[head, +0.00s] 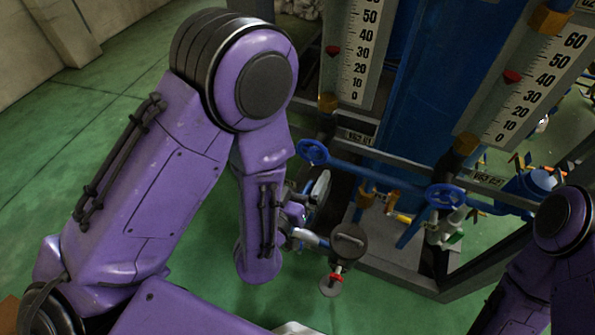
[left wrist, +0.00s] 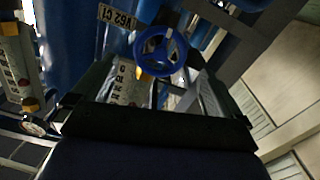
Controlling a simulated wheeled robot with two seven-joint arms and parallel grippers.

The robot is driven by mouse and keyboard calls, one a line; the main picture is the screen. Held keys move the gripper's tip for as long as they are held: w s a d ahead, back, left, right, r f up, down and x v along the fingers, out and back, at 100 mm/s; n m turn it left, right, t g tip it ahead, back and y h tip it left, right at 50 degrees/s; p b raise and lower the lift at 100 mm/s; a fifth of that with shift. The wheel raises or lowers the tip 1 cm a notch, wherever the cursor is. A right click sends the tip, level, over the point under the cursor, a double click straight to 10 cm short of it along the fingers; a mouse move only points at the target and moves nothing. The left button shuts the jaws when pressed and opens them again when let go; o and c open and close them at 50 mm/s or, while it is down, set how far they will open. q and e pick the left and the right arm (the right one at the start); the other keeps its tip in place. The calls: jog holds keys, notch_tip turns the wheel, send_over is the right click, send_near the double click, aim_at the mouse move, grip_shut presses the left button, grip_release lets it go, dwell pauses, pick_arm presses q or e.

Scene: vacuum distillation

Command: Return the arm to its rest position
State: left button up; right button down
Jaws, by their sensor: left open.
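My left arm (head: 150,200) comes in from the left, bent at a high elbow, with its forearm hanging down. My left gripper (head: 314,192) is partly hidden by the forearm, beside the pipe rig. In the left wrist view, its two dark fingers stand apart, and the gripper (left wrist: 155,88) is open with nothing held. A blue handwheel (left wrist: 161,51) shows beyond and between the fingers, apparently clear of them. In the head view, the left blue handwheel (head: 313,152) is just above the gripper. My right arm (head: 565,260) shows at the lower right; its gripper is out of view.
A second blue handwheel (head: 445,196) is to the right on the rig. A round grey fitting with a red part (head: 337,277) is close below the gripper. Green floor (head: 60,150) is open at left.

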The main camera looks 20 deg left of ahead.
pick_arm(q)
jog(key=shift+s+a+p, duration=0.1)
jog(key=shift+s+p, duration=0.2)
jog(key=shift+s, duration=0.5)
pick_arm(e)
jog(key=shift+r, duration=0.75)
pick_arm(q)
jog(key=shift+f, duration=0.1)
jog(key=s+a+f+n+g+b, duration=0.1)
jog(key=a+f+g, duration=0.15)
jog(key=f, duration=0.25)
jog(key=s+a+f+g+y, duration=0.1)
jog(key=s+f+g, duration=0.15)
jog(key=f, duration=0.25)
jog(key=a+f+n+g+b, duration=0.1)
jog(key=a+f+g, duration=0.15)
jog(key=f, duration=0.35)
jog(key=s+a+f+n+g+y+b, duration=0.1)
jog(key=s+a+f+g, duration=0.2)
jog(key=s+f, duration=0.3)
jog(key=s+a+f+n+g+y+b, duration=0.1)
jog(key=s+a+f+g, duration=0.3)
jog(key=s, duration=0.6)
notch_tip(320, 180, down, 2)
jog(key=shift+a+f+n+y, duration=0.15)
jog(key=shift+a+n+y, duration=0.3)
jog(key=shift+a, duration=0.7)
pick_arm(e)
notch_tip(320, 180, down, 4)
jog(key=shift+r, duration=0.1)
